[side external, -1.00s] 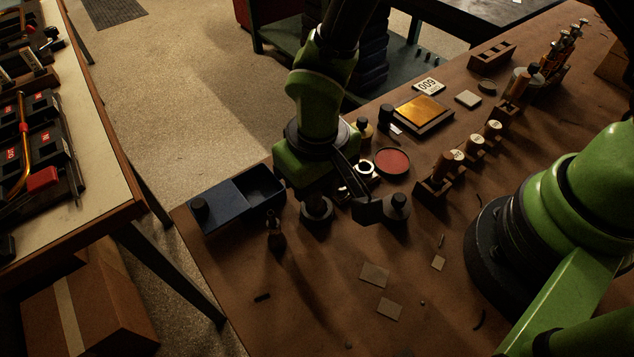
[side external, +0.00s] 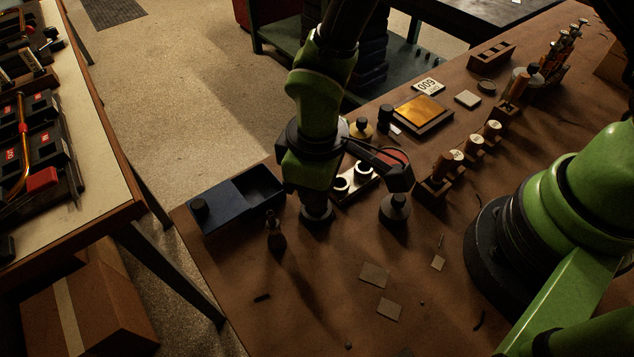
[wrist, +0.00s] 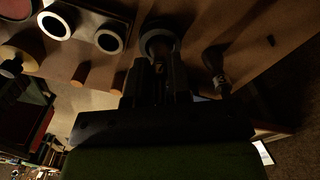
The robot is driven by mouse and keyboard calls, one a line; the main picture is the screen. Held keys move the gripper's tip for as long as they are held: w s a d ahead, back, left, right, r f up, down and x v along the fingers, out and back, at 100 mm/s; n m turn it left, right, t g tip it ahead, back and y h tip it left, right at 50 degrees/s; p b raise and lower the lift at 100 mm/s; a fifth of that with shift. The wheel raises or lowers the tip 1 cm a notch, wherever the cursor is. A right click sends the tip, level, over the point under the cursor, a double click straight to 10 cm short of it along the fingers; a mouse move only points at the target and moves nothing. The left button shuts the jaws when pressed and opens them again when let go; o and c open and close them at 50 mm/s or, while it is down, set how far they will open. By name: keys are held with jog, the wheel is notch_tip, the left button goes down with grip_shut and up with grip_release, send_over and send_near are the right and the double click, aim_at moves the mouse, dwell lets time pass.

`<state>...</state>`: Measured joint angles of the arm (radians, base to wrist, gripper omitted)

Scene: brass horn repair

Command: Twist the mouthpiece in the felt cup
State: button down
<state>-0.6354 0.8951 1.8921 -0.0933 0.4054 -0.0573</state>
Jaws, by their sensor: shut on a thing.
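My gripper (side external: 316,202) points down over a dark round cup (side external: 317,219) on the brown bench, which I take for the felt cup. In the wrist view my gripper's fingers (wrist: 163,65) are close together at the rim of this cup (wrist: 158,30). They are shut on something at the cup.
A small dark brush-like tool (side external: 275,240) stands left of the cup. A dark cone-shaped piece (side external: 396,210) stands to the right. A blue tray (side external: 235,200) lies to the left, and a block with white rings (side external: 352,182) behind.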

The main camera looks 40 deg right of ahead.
jog(key=shift+n, duration=0.9)
jog(key=m, duration=0.4)
jog(key=shift+m, duration=0.3)
jog(key=m, duration=0.3)
jog(key=shift+m, duration=0.3)
